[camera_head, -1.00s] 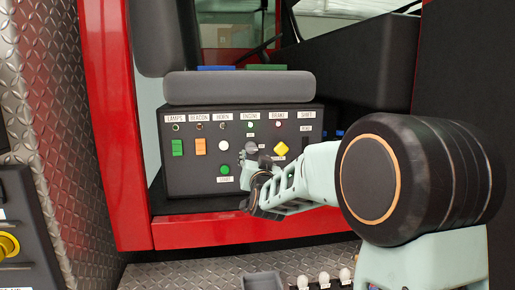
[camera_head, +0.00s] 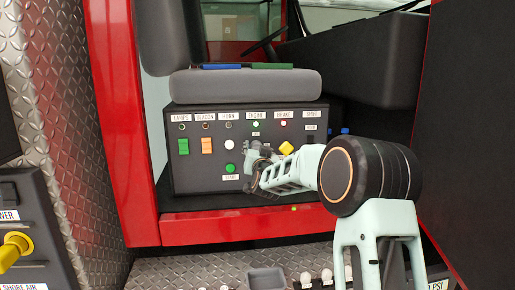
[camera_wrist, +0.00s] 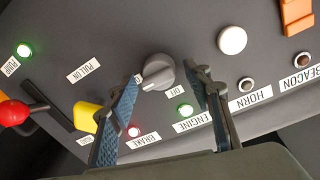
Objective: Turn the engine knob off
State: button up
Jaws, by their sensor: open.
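The engine knob (camera_wrist: 158,72) is a grey round dial with a raised ridge, on the dark control panel (camera_head: 200,180). In the wrist view, its ridge appears to point toward the partly covered ON label; the OFF label (camera_wrist: 175,91) is beside it. The green light (camera_wrist: 185,110) by the ENGINE label is lit. My gripper (camera_wrist: 164,76) is open, with its two blue-padded fingers on either side of the knob; I cannot tell if they touch it. In the head view, my gripper (camera_head: 256,160) is at the panel and hides most of the knob.
A yellow knob (camera_wrist: 87,116) is close beside one finger in the wrist view. A white button (camera_wrist: 232,40), a red-headed lever (camera_wrist: 14,112) and a lit green START button (camera_head: 230,168) are nearby. A grey padded cushion (camera_head: 245,86) overhangs the panel's top.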

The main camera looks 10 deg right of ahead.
jog(key=shift+c, duration=0.6)
jog(key=c, duration=0.9)
jog(key=shift+c, duration=0.2)
jog(key=shift+n+b, duration=0.3)
jog(key=shift+b, duration=0.25)
jog(key=shift+c, duration=0.2)
jog(key=shift+a+f+n+t+y+b, duration=0.1)
jog(key=shift+f+n+y+b, duration=0.05)
jog(key=shift+n+b, duration=2.8)
jog(key=shift+f+n+t+y+b, duration=0.1)
jog(key=shift+f+n+y+b, duration=0.1)
jog(key=shift+n+b, duration=2.7)
jog(key=shift+a+f+n+t+y+b, duration=0.1)
jog(key=shift+n+y+b, duration=0.05)
jog(key=shift+n+b, duration=2.8)
jog(key=shift+o, duration=0.2)
jog(key=shift+n, duration=0.3)
jog(key=shift+c, duration=0.2)
